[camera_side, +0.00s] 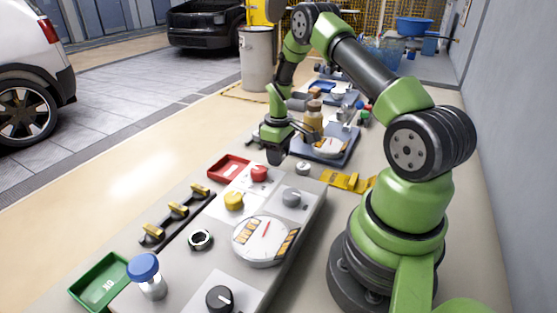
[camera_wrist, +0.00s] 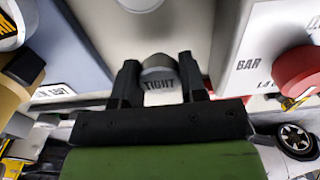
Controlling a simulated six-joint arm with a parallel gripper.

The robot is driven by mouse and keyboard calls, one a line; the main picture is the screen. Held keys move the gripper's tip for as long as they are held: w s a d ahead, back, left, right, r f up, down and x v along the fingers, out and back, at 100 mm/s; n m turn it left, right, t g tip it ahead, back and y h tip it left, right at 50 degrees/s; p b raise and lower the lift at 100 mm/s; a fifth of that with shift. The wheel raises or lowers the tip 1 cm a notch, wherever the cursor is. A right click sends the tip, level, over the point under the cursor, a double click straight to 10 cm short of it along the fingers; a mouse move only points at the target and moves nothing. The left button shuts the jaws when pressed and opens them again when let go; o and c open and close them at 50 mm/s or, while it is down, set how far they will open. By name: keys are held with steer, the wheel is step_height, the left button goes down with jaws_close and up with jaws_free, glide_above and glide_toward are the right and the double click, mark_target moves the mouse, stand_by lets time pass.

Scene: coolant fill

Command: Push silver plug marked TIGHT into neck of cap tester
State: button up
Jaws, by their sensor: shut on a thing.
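In the wrist view my gripper (camera_wrist: 158,85) has its two dark fingers on either side of a silver plug marked TIGHT (camera_wrist: 158,78), shut on it. In the side view my gripper (camera_side: 277,155) is over the far end of the grey tester panel, beyond the red knob; the plug cannot be made out there. The cap tester (camera_side: 225,275) has a round white dial (camera_side: 262,240) with a red needle. An open dark-and-silver ring, seemingly its neck (camera_side: 200,240), sits left of the dial, well in front of my gripper.
Yellow (camera_side: 234,200), red (camera_side: 259,174) and grey (camera_side: 292,197) knobs stand on the panel. A black rack (camera_side: 176,213), red tray (camera_side: 229,166), green OK tray (camera_side: 102,281) and blue-capped jar (camera_side: 146,272) are to the left. A blue tray (camera_side: 343,148) lies behind.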

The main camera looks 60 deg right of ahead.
step_height(320, 180, up, 7)
steer(key=shift+f, duration=0.1)
steer(key=w+a+r+n, duration=0.2)
steer(key=a+n, duration=0.1)
steer(key=a, duration=0.6)
steer(key=w+a+r+n, duration=0.15)
steer(key=a+n, duration=0.25)
steer(key=a, duration=0.5)
steer(key=s+a+n, duration=0.4)
steer(key=a+n, duration=0.1)
steer(key=a, duration=0.8)
steer(key=shift+a+r, duration=0.3)
steer(key=shift+r, duration=0.1)
steer(key=shift+f, duration=0.1)
glide_above(200, 241)
steer(key=shift+f, duration=2.8)
steer(key=shift+f, duration=1)
steer(key=shift+r, duration=0.7)
